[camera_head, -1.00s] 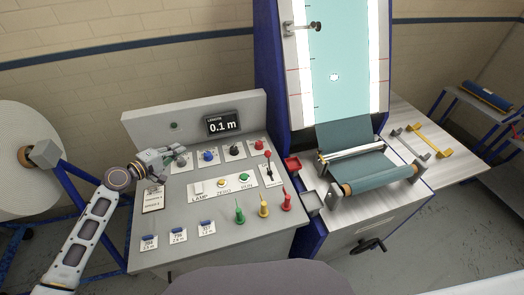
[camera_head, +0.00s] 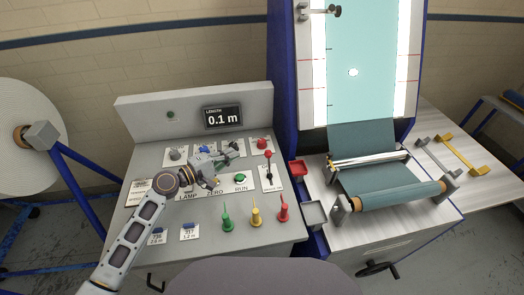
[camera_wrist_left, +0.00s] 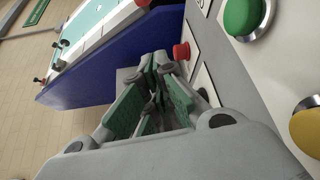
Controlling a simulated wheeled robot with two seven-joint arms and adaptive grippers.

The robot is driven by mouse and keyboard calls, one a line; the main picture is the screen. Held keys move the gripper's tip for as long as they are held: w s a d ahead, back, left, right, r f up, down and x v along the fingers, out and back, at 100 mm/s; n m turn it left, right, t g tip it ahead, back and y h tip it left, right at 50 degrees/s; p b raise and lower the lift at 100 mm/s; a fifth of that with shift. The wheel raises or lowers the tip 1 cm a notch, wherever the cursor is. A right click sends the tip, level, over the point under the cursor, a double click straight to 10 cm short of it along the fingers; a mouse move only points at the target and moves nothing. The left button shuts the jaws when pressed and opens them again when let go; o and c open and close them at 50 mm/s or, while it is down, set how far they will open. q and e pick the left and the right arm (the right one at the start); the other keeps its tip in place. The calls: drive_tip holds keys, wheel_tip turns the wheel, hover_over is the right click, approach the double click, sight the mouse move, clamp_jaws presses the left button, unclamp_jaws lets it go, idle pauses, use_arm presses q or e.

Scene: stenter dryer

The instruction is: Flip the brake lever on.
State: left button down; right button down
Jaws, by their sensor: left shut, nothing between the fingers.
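The brake lever (camera_head: 268,163) is a dark lever with a red knob on a white plate at the right of the console panel. Its knob points toward the back of the panel. My left gripper (camera_head: 234,153) is shut and empty, above the panel just left of the lever and apart from it. In the left wrist view the gripper (camera_wrist_left: 158,68) has its fingers together, with a red knob (camera_wrist_left: 181,51) just beyond the tips; I cannot tell whether this is the lever's knob. My right gripper is not in view.
The green RUN button (camera_head: 240,178) lies below the gripper. Green (camera_head: 228,219), yellow (camera_head: 256,215) and red (camera_head: 283,209) pegs stand at the front. The length display (camera_head: 222,117) stands behind.

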use_arm(q)
drive_tip(key=shift+d, duration=0.2)
idle(0.4)
